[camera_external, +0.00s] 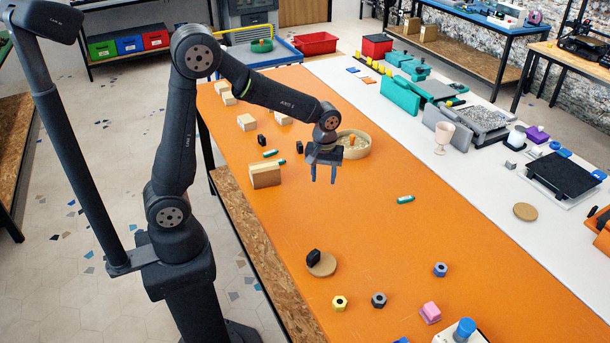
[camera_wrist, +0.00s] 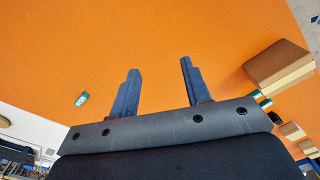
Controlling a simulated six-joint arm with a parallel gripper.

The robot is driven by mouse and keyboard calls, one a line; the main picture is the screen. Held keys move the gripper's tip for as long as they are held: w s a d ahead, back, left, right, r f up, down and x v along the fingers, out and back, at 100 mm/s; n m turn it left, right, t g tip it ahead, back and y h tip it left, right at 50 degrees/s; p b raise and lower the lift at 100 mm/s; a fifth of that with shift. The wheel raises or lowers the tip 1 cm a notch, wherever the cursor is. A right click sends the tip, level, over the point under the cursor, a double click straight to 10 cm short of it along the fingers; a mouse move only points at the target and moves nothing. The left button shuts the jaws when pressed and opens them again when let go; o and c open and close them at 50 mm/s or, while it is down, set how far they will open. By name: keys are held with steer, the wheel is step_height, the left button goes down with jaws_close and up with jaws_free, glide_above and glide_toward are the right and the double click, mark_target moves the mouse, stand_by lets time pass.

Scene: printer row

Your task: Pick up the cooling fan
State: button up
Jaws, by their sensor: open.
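No thing in view is plainly a cooling fan. A small black block-like thing (camera_external: 313,257) rests on a round cork disc (camera_external: 323,266) toward the front of the orange table, and may be it. Two other small black pieces, one on the left (camera_external: 262,140) and one on the right (camera_external: 299,147), stand farther back; their details are too small to tell. My gripper (camera_external: 323,180) is open and empty, pointing down above the table, behind the cork disc. In the wrist view its blue fingers (camera_wrist: 159,66) are spread over bare orange surface, with no black piece between them.
A wooden block (camera_external: 265,176) stands left of my gripper; it also shows in the wrist view (camera_wrist: 275,67). A round tray (camera_external: 358,152) is behind, and a green-white tube (camera_external: 405,200) lies to the right. Coloured nuts (camera_external: 340,302) lie in front.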

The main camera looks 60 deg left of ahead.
steer(key=w+a+r+n, duration=0.1)
steer(key=w+a+n, duration=0.3)
steer(key=a, duration=0.9)
step_height(320, 180, up, 2)
steer(key=n, duration=0.5)
glide_above(262, 136)
steer(key=f, duration=1.1)
steer(key=shift+a+f, duration=0.2)
steer(key=f, duration=0.5)
steer(key=shift+s+d+f, duration=0.1)
steer(key=shift+s+d, duration=0.05)
steer(key=shift+d, duration=0.1)
jaws_close()
